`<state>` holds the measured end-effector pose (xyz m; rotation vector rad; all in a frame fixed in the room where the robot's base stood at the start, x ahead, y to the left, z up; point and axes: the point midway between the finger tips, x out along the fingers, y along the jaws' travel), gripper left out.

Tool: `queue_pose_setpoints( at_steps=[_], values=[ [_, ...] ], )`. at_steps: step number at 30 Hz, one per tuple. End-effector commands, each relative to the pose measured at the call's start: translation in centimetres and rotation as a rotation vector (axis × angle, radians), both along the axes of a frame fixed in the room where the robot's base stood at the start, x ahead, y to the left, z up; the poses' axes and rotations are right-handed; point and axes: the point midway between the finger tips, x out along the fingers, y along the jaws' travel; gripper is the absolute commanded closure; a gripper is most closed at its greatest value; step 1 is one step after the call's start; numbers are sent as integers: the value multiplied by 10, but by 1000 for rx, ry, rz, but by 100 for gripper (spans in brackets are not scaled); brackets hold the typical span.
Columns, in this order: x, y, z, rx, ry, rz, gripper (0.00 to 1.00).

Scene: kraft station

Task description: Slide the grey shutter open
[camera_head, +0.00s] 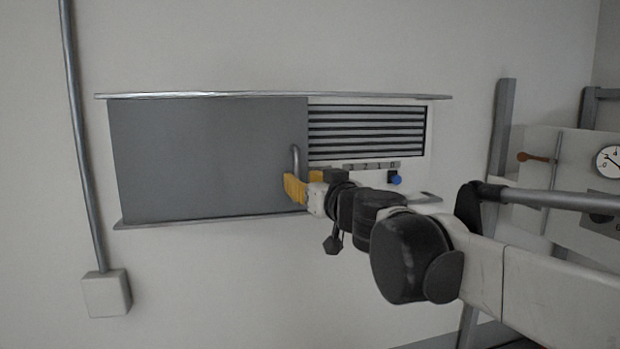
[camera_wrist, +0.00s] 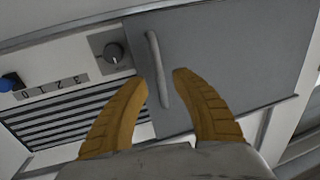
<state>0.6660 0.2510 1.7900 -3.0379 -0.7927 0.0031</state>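The grey shutter (camera_head: 205,160) is a flat panel between an upper and a lower rail, covering the left part of the wall unit in the head view. It also fills the right side of the wrist view (camera_wrist: 230,55). Its bar handle (camera_head: 295,160) stands at its right edge; the handle also shows in the wrist view (camera_wrist: 156,60). My gripper (camera_head: 291,187) has yellow fingers and is at the handle's lower end. In the wrist view, my gripper (camera_wrist: 159,80) is open, with the handle between its spread fingers. I cannot tell whether either finger touches it.
A slatted vent (camera_head: 367,132) shows right of the shutter. Below it are a label strip (camera_head: 372,166) and a blue button (camera_head: 396,180); a dark knob (camera_wrist: 113,52) shows in the wrist view. A conduit (camera_head: 84,140) and wall box (camera_head: 106,293) are at left. A gauge panel (camera_head: 575,175) is at right.

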Motion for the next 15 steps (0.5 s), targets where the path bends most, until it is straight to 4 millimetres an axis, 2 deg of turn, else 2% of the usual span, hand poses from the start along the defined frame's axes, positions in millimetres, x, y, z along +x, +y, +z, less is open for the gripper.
queue_pose_setpoints(
  at_steps=[3,9,15],
  values=[
    [-26,-15,0,0,0,-1,68],
    [-59,-33,0,0,0,-1,68],
    [-75,-42,0,0,0,0,68]
  ],
)
